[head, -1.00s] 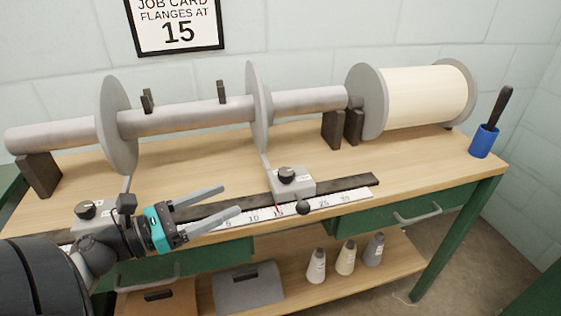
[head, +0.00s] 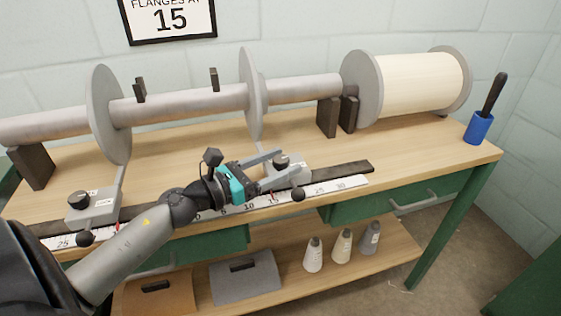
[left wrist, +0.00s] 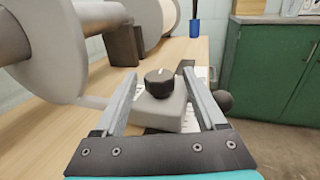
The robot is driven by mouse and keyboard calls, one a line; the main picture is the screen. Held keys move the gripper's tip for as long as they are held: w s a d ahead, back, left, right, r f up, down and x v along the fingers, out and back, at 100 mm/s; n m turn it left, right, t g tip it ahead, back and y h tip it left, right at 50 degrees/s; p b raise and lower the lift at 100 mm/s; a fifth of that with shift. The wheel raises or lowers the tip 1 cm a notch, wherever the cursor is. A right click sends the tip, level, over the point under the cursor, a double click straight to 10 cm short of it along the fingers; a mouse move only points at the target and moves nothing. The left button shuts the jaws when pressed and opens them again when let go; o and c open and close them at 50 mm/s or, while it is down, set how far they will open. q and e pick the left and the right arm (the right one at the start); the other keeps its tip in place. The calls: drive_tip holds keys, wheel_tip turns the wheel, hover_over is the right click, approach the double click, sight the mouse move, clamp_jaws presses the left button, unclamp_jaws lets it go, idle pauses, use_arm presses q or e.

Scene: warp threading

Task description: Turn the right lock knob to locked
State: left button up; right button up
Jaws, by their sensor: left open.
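The right lock knob (head: 281,161) is a black round knob with a pale pointer line on top of a grey block (head: 299,173), which rides on the scale rail. In the left wrist view the knob (left wrist: 159,82) stands between and beyond the fingertips, with its block (left wrist: 160,112) below. My left gripper (head: 285,167) is open, its fingers reaching to either side of the block and knob. It holds nothing. The fingers partly hide the block in the head view. My right gripper is not in view.
The left lock knob (head: 78,200) sits on its own grey block. A flange (head: 251,95) stands behind the right block on the roller. A black ball handle (head: 298,194) sticks out in front of the rail. The bench top to the right (head: 420,140) is clear.

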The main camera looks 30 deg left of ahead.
use_arm(q)
drive_tip(key=shift+w+d, duration=0.1)
drive_tip(key=shift+w, duration=0.1)
drive_tip(key=shift+c, duration=0.3)
clamp_jaws()
